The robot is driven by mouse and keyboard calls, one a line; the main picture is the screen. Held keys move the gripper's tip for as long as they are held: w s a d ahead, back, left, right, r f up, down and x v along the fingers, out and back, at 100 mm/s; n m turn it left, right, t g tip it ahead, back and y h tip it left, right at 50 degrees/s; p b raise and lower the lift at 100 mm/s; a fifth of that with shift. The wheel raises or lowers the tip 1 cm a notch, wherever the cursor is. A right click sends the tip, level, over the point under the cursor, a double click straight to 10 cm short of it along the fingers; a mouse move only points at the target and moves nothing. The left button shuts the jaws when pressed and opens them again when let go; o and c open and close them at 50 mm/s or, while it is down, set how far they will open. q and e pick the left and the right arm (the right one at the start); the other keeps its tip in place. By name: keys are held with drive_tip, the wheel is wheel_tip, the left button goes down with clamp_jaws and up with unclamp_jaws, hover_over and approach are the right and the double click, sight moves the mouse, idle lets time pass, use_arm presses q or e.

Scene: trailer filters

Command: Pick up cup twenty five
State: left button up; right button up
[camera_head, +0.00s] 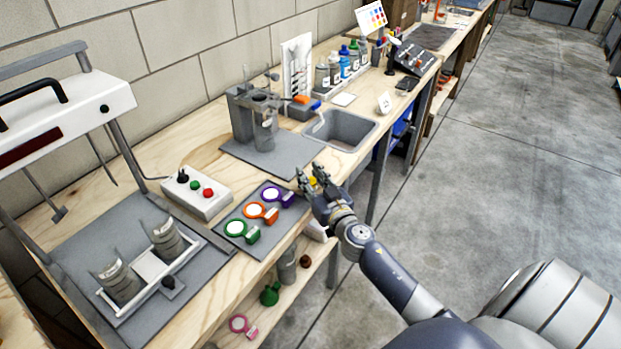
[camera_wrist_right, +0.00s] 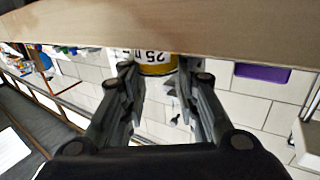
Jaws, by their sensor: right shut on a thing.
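Cup twenty five (camera_wrist_right: 156,63) shows in the right wrist view as a yellow-banded piece with an upside-down "25" label. It sits between the fingertips of my right gripper (camera_wrist_right: 158,85), which is shut on it. Its upper part in that picture is hidden by a wooden surface. In the head view, my right gripper (camera_head: 314,181) is at the bench's front edge, and a small patch of the yellow cup (camera_head: 312,181) shows between the fingers. My left gripper is not in view.
The wooden bench (camera_head: 205,108) carries a grey mat (camera_head: 262,236) with green, orange and purple rings, close to my right gripper. A sink (camera_head: 345,130) and a grey stand (camera_head: 244,115) are behind. A lower shelf (camera_head: 295,287) holds more items. The floor at right is clear.

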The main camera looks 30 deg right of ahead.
drive_tip(key=shift+r+p, duration=0.8)
drive_tip(key=shift+r, duration=0.8)
drive_tip(key=shift+s+r, duration=0.1)
drive_tip(key=shift+r, duration=0.05)
drive_tip(key=s+d+r+b, duration=0.1)
drive_tip(key=s+d, duration=0.2)
drive_tip(key=s, duration=1.2)
drive_tip(key=shift+s+d+r+b, duration=0.2)
drive_tip(key=shift+b, duration=0.15)
